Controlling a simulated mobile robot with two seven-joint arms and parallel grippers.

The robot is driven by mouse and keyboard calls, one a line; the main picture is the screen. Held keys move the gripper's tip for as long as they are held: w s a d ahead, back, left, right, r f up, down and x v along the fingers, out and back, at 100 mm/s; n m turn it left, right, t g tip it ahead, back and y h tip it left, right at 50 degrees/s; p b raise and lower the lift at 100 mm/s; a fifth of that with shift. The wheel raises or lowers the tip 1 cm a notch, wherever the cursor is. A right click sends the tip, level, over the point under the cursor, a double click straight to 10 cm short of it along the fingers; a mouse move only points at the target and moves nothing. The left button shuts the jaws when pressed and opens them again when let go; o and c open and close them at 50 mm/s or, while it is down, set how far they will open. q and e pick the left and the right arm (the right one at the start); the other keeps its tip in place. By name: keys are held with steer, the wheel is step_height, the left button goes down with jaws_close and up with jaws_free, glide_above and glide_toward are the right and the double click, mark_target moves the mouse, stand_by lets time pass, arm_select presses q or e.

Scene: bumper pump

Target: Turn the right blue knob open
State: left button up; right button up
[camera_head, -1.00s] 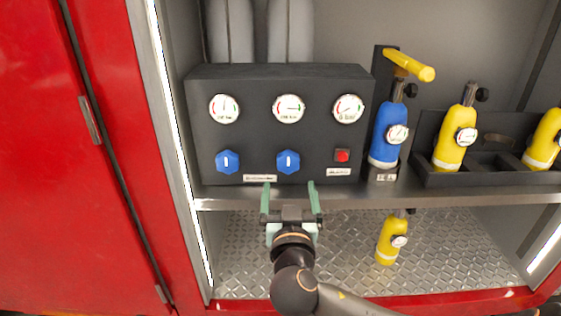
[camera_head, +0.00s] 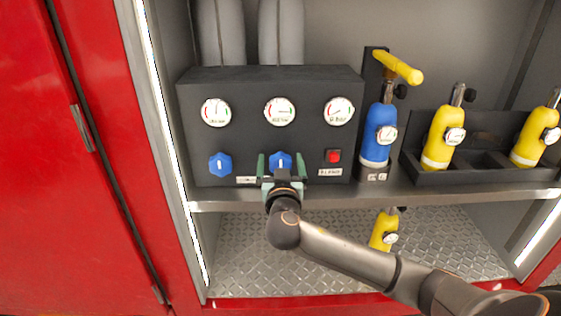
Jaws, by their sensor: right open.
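The right blue knob (camera_head: 280,161) sits on the front of the dark control box, below the middle gauge. Its white mark looks upright, and its lower part is hidden by my gripper. My right gripper (camera_head: 280,164) is open, with one green finger on each side of this knob. I cannot tell whether the fingers touch it. The left blue knob (camera_head: 220,165) is free, with its white mark upright. My left gripper is not in view.
The control box (camera_head: 243,139) carries three gauges and a red button (camera_head: 333,156). A blue bottle (camera_head: 378,138) with a gauge stands to its right, then yellow bottles (camera_head: 440,140) in a black holder. A metal shelf edge (camera_head: 330,197) runs below.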

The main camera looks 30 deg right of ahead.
steer(key=shift+c, duration=0.4)
steer(key=c, duration=1.3)
